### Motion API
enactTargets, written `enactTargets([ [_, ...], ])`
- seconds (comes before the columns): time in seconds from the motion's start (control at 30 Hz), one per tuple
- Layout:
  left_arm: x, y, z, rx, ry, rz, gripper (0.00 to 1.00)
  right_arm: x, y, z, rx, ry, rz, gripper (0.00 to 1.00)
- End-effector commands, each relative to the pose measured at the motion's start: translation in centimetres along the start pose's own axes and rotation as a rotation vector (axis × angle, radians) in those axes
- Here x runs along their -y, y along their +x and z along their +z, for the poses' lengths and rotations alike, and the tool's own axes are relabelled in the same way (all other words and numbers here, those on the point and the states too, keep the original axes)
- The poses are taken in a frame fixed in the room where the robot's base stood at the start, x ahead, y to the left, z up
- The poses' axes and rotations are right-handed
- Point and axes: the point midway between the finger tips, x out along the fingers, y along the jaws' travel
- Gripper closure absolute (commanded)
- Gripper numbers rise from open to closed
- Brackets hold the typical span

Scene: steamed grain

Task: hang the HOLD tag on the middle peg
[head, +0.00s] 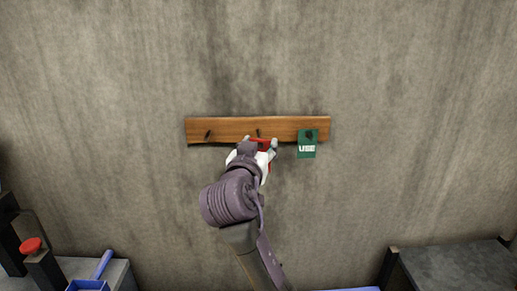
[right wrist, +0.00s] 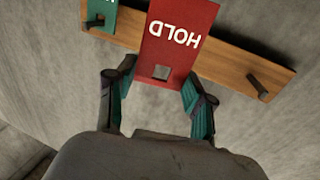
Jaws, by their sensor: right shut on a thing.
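The red HOLD tag (head: 261,141) is held by my right gripper (head: 264,149) at the wooden peg board (head: 228,127). In the right wrist view the HOLD tag (right wrist: 180,38) sits between the two fingers of the gripper (right wrist: 152,84), lettering inverted, with a square hole near the edge towards the gripper. The middle peg (head: 258,133) shows just above the tag in the head view. In the right wrist view it is hidden, and I cannot tell whether it passes through the hole. My left gripper is out of view.
A green USE tag (head: 307,148) hangs on the right peg (head: 309,134). The left peg (head: 208,134) is bare. Below are a red-topped item (head: 31,245), a blue scoop-like item (head: 92,284) and a dark box (head: 455,268). The wall around the board is clear.

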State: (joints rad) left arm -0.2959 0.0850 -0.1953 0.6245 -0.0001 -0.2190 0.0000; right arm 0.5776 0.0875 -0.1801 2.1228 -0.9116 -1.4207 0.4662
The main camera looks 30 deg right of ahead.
Motion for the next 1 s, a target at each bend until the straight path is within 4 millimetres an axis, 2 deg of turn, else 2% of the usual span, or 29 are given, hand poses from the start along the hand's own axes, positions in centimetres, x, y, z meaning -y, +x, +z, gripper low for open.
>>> enactTargets([
  [0.23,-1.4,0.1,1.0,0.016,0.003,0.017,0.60,0.4,1.5,0.1,0.000,0.000,0.000,0.65],
  [1.0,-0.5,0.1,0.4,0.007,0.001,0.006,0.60,1.5,6.0,0.3,0.000,-0.001,0.001,0.65],
])
